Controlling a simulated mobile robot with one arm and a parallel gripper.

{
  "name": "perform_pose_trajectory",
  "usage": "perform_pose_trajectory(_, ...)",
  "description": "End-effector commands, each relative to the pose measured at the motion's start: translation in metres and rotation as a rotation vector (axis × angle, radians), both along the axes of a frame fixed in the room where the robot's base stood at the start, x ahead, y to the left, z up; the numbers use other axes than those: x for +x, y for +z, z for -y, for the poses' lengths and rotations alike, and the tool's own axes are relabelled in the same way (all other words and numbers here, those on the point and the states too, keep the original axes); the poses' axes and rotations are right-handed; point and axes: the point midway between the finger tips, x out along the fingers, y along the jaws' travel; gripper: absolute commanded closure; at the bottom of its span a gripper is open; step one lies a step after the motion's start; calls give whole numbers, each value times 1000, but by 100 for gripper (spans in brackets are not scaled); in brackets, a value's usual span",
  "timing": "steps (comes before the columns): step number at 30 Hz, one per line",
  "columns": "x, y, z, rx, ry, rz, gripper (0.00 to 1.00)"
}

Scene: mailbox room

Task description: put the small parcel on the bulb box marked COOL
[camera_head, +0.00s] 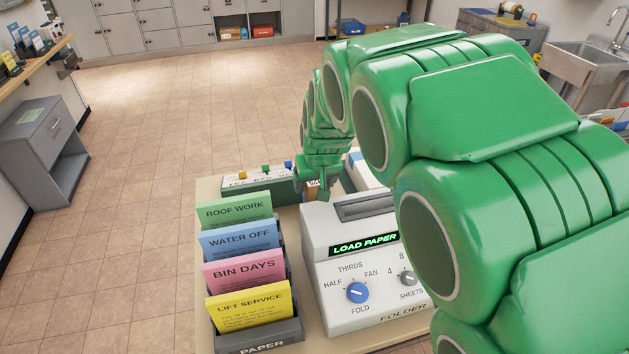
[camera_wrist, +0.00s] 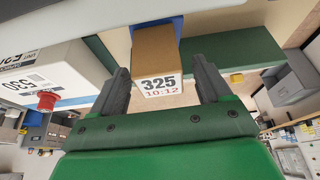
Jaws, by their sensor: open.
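The small parcel (camera_wrist: 155,48) is a brown box with a white end label reading 325 and 10:12. In the wrist view it lies between the two fingers of my gripper (camera_wrist: 161,68), with a visible gap on each side. My gripper is open. In the head view my gripper (camera_head: 314,196) is low over the far part of the table, behind the paper folder, and shows only a sliver of brown between its fingers. No bulb box marked COOL can be read in either view.
A white paper folder (camera_head: 350,285) reading LOAD PAPER and a rack of coloured notices (camera_head: 262,343) stand in front of my gripper. A long green box with coloured knobs (camera_head: 250,190) lies behind. A white box with printed labels (camera_wrist: 45,75) is close beside my gripper.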

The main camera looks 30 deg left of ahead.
Motion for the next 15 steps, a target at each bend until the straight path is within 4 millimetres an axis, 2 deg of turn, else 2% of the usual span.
perform_pose_trajectory(8, -1, 6, 1, 1, 0, 1, 22)
perform_pose_trajectory(15, -7, 27, 7, 1, 0, 1, 22)
